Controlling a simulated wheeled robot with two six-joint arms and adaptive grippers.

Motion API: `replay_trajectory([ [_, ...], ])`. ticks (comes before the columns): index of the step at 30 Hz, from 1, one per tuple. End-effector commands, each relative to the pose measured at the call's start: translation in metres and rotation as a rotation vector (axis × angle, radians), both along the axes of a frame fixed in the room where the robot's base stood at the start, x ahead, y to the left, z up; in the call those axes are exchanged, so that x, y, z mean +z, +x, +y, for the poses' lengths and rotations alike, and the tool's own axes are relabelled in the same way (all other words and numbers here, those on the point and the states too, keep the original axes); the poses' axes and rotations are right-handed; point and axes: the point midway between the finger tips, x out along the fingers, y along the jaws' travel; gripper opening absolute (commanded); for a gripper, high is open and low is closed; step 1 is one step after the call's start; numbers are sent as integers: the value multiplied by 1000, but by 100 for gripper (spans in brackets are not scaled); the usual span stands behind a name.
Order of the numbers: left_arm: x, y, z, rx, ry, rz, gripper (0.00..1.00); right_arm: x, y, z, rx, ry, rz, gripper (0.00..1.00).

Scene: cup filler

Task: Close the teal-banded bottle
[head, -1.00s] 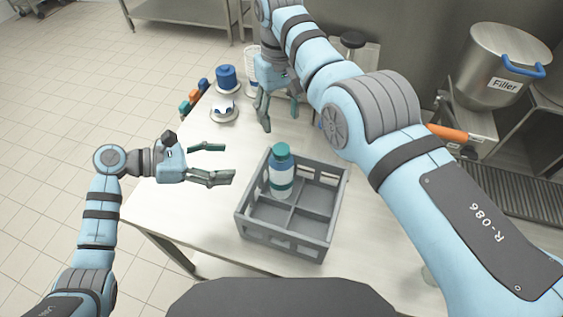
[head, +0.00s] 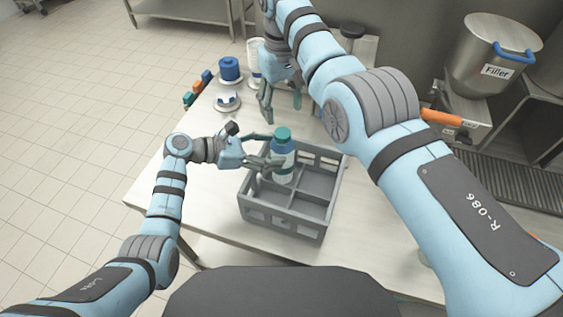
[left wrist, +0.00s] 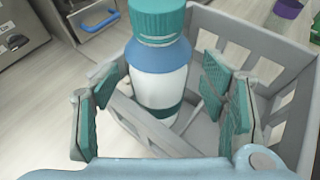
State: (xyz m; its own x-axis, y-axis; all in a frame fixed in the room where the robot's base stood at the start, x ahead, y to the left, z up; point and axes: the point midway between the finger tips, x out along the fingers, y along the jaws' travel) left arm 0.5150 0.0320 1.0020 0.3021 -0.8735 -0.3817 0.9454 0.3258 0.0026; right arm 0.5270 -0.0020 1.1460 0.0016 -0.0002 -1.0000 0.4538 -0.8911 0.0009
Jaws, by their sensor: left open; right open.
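The white bottle with a teal band (head: 284,164) stands upright in the back-left compartment of the grey crate (head: 282,222). A teal cap (head: 283,133) sits on its top; I cannot tell how tightly. The bottle (left wrist: 158,78) and the cap (left wrist: 157,18) also show in the left wrist view. My left gripper (head: 267,151) is open at the bottle, with one finger on each side of it and visible gaps in the left wrist view. My right gripper (head: 281,108) is open and empty, pointing down above the table behind the crate.
On the table's back left are a blue spool-like object (head: 229,68), a low round holder (head: 227,101) and several coloured blocks (head: 197,89). A pot marked Filler (head: 488,56) stands at the back right. My right arm crosses over the table's right side. The table's front left is clear.

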Motion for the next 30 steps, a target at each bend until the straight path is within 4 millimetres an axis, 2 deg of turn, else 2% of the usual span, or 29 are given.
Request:
replay_trajectory([
  [6, -7, 5, -16, 0, 0, -1, 66, 0, 0, 0, 0, 0, 0, 52],
  [14, -7, 6, -17, 1, 0, -1, 66, 0, 0, 0, 1, 0, -1, 52],
  [17, -7, 6, -17, 1, 0, 0, 53, 0, 0, 0, 0, 0, -1, 52],
  [27, -7, 6, -17, 1, -1, -2, 0, 0, 0, 0, 2, 0, 0, 52],
  [30, -7, 6, -17, 1, -1, -2, 0, 0, 0, 0, 68, 0, 0, 52],
])
